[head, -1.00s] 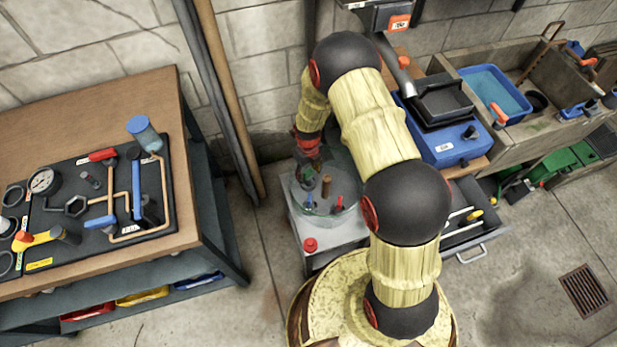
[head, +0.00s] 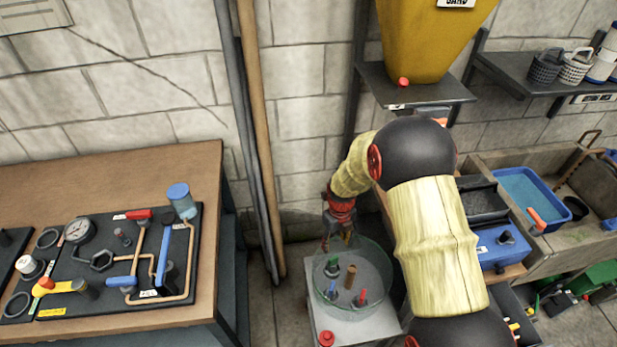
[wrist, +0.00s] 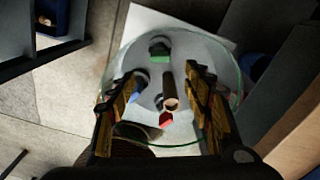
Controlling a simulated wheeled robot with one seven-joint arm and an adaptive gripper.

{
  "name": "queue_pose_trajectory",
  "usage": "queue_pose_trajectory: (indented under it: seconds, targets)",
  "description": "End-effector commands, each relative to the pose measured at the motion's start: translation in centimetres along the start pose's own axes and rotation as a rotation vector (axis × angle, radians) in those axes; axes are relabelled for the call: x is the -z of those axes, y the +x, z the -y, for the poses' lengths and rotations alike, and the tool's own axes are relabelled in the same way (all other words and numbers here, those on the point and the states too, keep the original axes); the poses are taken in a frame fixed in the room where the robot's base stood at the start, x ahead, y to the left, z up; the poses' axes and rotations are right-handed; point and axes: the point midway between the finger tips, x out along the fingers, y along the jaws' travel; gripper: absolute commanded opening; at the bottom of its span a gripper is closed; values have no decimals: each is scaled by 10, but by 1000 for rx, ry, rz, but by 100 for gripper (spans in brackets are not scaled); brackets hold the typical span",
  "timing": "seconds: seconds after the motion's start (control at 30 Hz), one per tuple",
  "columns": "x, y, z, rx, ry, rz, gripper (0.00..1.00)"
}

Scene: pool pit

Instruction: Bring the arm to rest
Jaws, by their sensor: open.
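My gripper (head: 335,228) hangs at the end of my arm, at the upper left rim of a clear glass bowl (head: 385,268). In the wrist view my gripper (wrist: 164,98) shows two jaws spread apart with nothing held between them. The bowl (wrist: 230,75) lies below the jaws in that view. Inside it are a brown cylinder (head: 350,275), a green-capped piece (head: 332,267), a red piece (head: 361,297) and a blue piece (head: 331,289). Whether the jaws touch the bowl cannot be told.
A wooden bench (head: 120,180) with a pipe-and-gauge board (head: 60,262) stands at left. Poles (head: 258,130) lean against the wall. A yellow hopper (head: 425,40) is above. A blue box (head: 500,248) and a sink with a blue tub (head: 530,190) are at right.

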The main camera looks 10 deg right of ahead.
Motion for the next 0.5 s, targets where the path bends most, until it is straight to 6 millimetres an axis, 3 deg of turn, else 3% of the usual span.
queue_pose_trajectory:
  seconds: [0.27, 0.5]
  targets:
    - [0, 0, 0, 0, -71, -1, 51]
    - [14, 3, -6, -26, -460, -37, 51]
